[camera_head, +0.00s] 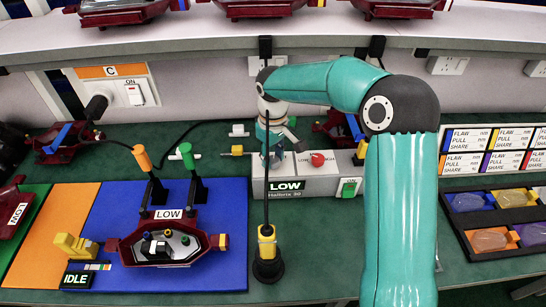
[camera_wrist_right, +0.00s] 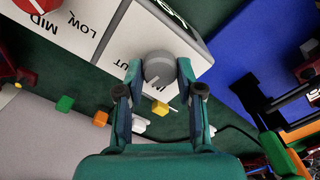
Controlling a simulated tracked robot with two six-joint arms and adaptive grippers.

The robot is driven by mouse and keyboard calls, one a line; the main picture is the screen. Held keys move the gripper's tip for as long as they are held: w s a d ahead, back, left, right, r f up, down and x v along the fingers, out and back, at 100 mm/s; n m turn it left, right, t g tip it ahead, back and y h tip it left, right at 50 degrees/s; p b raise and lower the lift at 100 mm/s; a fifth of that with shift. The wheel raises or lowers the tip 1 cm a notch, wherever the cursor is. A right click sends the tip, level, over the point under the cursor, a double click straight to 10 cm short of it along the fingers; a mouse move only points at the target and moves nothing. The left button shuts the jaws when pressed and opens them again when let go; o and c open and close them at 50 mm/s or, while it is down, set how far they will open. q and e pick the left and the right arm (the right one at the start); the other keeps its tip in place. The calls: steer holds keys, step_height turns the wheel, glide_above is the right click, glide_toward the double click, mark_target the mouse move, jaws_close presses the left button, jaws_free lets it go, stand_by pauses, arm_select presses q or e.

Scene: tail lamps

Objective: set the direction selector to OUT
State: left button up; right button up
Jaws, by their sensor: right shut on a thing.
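The direction selector (camera_wrist_right: 159,68) is a round grey knob on a white control box, with IN and partly hidden OUT lettering beside it in the right wrist view. Its pale mark lies on the IN side. My right gripper (camera_wrist_right: 160,72) is shut on the knob, one finger on each side. In the head view my right gripper (camera_head: 275,152) reaches down onto the left part of the control box (camera_head: 322,184) and hides the knob. My left gripper is in neither view.
A red knob (camera_head: 318,159) and a green ON switch (camera_head: 349,187) are on the same box. A black cable with a yellow-and-black end (camera_head: 267,247) hangs in front. A blue mat with a red lamp fixture (camera_head: 170,243) lies left; a parts tray (camera_head: 498,219) lies right.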

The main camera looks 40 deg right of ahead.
mark_target(273, 158)
steer(key=shift+r+m+b, duration=0.1)
steer(key=shift+m+b, duration=0.2)
steer(key=shift+m, duration=1.9)
steer(key=o, duration=1.2)
steer(key=shift+c, duration=0.2)
step_height(273, 158, up, 12)
